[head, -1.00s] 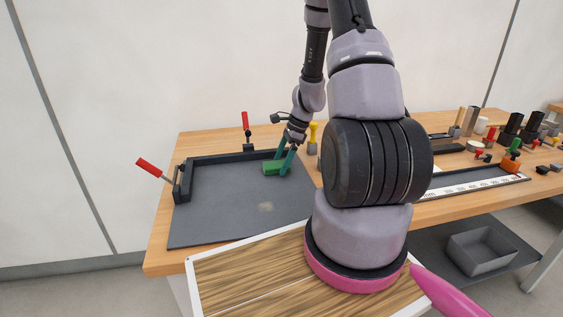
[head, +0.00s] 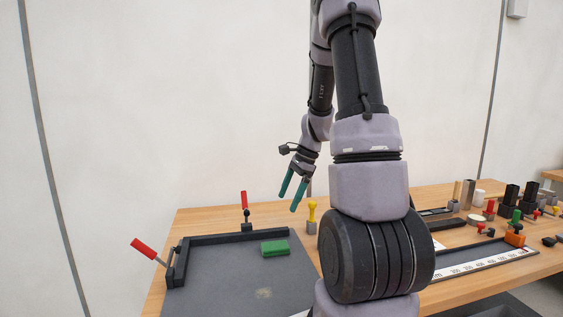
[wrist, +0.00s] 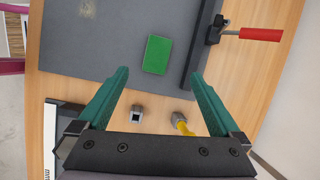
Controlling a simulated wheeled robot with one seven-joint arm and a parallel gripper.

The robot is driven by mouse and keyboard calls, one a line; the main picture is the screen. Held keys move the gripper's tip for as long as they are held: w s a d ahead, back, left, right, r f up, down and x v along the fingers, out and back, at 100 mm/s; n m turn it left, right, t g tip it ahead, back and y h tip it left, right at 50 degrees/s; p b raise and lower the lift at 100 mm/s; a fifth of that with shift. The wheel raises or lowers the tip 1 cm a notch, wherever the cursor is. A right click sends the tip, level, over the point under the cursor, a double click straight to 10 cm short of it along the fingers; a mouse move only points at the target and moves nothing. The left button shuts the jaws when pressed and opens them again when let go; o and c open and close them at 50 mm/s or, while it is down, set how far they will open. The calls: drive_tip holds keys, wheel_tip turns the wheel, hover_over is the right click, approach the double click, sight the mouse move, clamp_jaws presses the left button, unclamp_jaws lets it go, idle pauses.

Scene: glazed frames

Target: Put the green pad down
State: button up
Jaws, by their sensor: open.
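The green pad (head: 275,248) lies flat on the dark grey mat (head: 225,275), near the black rail along the mat's back edge. It also shows in the wrist view (wrist: 157,54), whole and clear of the fingers. My gripper (head: 293,194) is in the air above and a little right of the pad, its teal fingers apart with nothing between them. In the wrist view my open gripper (wrist: 158,80) frames the space in front of the pad, and the fingers do not touch it.
Red-handled clamps stand at the mat's left (head: 147,251) and back (head: 244,209). A yellow-topped post (head: 312,218) stands right of the mat. A ruler strip (head: 490,264) and several small parts fill the table's right side. The mat's front is clear.

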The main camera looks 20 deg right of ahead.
drive_tip(key=s+a+r+n+t+h, duration=0.1)
drive_tip(key=s+a+r+n, duration=0.25)
drive_tip(key=r, duration=0.35)
drive_tip(key=s+a+r+n+t, duration=0.1)
drive_tip(key=s+a+r+n, duration=0.25)
drive_tip(key=r, duration=0.35)
drive_tip(key=s+a+r+n+t+h, duration=0.1)
drive_tip(key=s+a+r+n+t, duration=0.2)
drive_tip(key=s, duration=0.8)
wheel_tip(320, 180, up, 5)
drive_tip(key=a+n, duration=0.2)
drive_tip(key=n, duration=0.2)
drive_tip(key=shift+r+t, duration=0.2)
drive_tip(key=shift+t, duration=0.2)
drive_tip(key=shift+d, duration=0.1)
